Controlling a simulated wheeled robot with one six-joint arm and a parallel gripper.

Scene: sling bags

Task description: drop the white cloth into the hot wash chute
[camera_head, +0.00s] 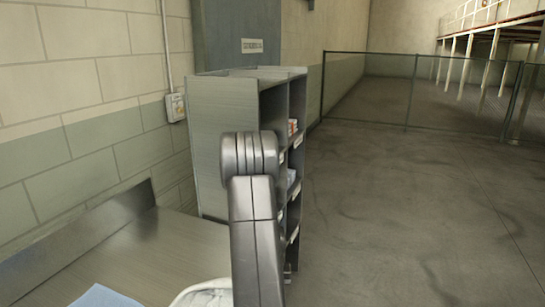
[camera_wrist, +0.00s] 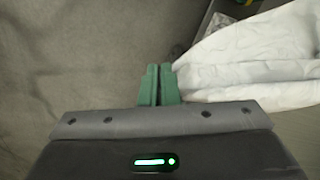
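A white cloth (camera_wrist: 255,55) fills the right of the wrist view, folded and creased. It narrows to a point at the tips of my gripper's green fingers (camera_wrist: 162,70). The fingers are together with only a thin dark line between them and appear to pinch the cloth's corner; the pinch itself is hidden. In the head view a white, rounded piece of fabric (camera_head: 205,294) shows at the bottom, beside my arm; my gripper is out of that view. No chute can be identified by its label; a blue-grey panel (camera_head: 238,30) with an unreadable label is on the wall.
A grey metal shelf unit (camera_head: 225,135) with labelled compartments stands ahead, partly behind my arm. A grey metal table (camera_head: 150,255) is at lower left, with a light blue cloth (camera_head: 105,297) on it. A mesh fence (camera_head: 410,90) stands far back. Floor at right is clear.

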